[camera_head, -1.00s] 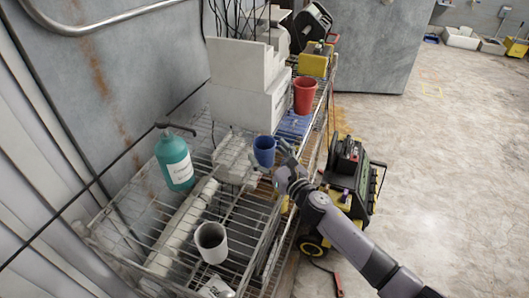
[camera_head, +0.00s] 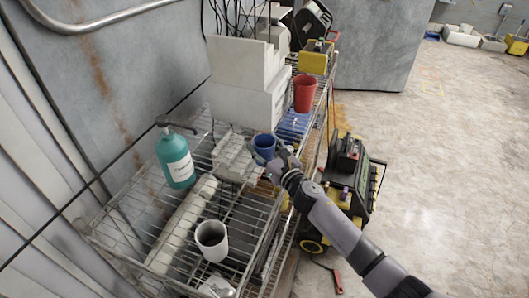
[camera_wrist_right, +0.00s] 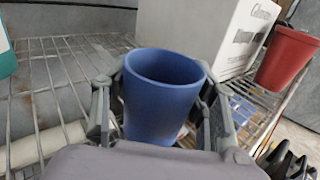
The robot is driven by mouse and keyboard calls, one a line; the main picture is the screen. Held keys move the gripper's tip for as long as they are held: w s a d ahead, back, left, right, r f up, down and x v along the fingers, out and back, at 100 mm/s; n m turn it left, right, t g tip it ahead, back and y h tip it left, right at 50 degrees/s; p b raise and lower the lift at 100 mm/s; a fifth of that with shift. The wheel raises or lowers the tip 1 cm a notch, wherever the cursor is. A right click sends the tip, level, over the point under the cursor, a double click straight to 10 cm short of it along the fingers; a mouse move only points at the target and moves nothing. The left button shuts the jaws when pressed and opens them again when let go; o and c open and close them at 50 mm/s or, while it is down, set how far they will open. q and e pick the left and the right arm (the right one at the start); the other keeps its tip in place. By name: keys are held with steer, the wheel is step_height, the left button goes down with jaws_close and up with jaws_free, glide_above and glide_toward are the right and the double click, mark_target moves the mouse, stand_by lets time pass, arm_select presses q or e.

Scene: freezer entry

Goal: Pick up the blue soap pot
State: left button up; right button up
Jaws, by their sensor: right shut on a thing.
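The blue soap pot (camera_head: 264,145) is an open-topped blue cup over the wire shelf, near the white boxes. In the right wrist view the blue pot (camera_wrist_right: 160,95) stands upright between the fingers, and its inside looks empty. My right gripper (camera_head: 273,160) reaches in from the right and is shut on the pot; in the wrist view its fingers (camera_wrist_right: 160,110) press on both sides. Whether the pot's base touches the shelf is hidden. My left gripper is not in view.
The wire shelf (camera_head: 130,222) holds a teal pump bottle (camera_head: 175,160), a white cup (camera_head: 211,241), white boxes (camera_head: 240,105) and a red cup (camera_head: 304,93). A black and yellow machine (camera_head: 347,185) stands right of the shelf. Open floor lies further right.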

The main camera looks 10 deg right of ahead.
steer(key=c, duration=0.5)
steer(key=shift+o, duration=0.2)
